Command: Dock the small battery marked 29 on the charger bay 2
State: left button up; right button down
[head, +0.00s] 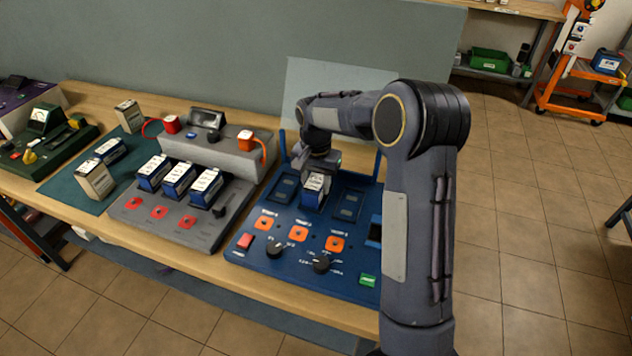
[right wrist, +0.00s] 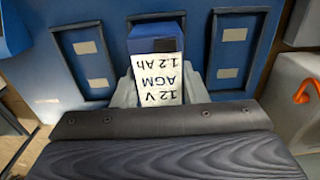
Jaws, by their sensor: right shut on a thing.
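The blue charger (head: 270,240) stands on the bench with several controls and a row of framed bays: a left one (head: 283,190), a middle one and a right one (head: 348,206). My right gripper (head: 318,172) is shut on a small blue battery (head: 314,189) with a white top label. The battery is at the middle bay; whether it is seated cannot be told. In the right wrist view the battery (right wrist: 157,80) reads "12 V AGM 1.2 Ah", upside down, between the gripper's fingers. The number 29 is not readable. My left gripper is out of view.
A grey charger (head: 225,150) with several blue batteries (head: 178,180) stands left of the blue one. Further left are a teal mat (head: 78,190) with batteries and a green device (head: 45,140). My right arm hides the blue charger's right side. An orange cart (head: 575,85) stands far right.

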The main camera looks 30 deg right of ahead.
aim_at(316, 180)
jog(key=shift+f+b, duration=0.4)
jog(key=shift+f, duration=0.1)
dwell(0.4)
jog(key=c, duration=1.1)
grip_release()
jog(key=shift+c, duration=0.2)
notch_tip(316, 180, up, 11)
jog(key=p, duration=0.8)
jog(key=shift+p, duration=0.35)
jog(key=shift+s+f, duration=0.1)
jog(key=shift+s, duration=0.05)
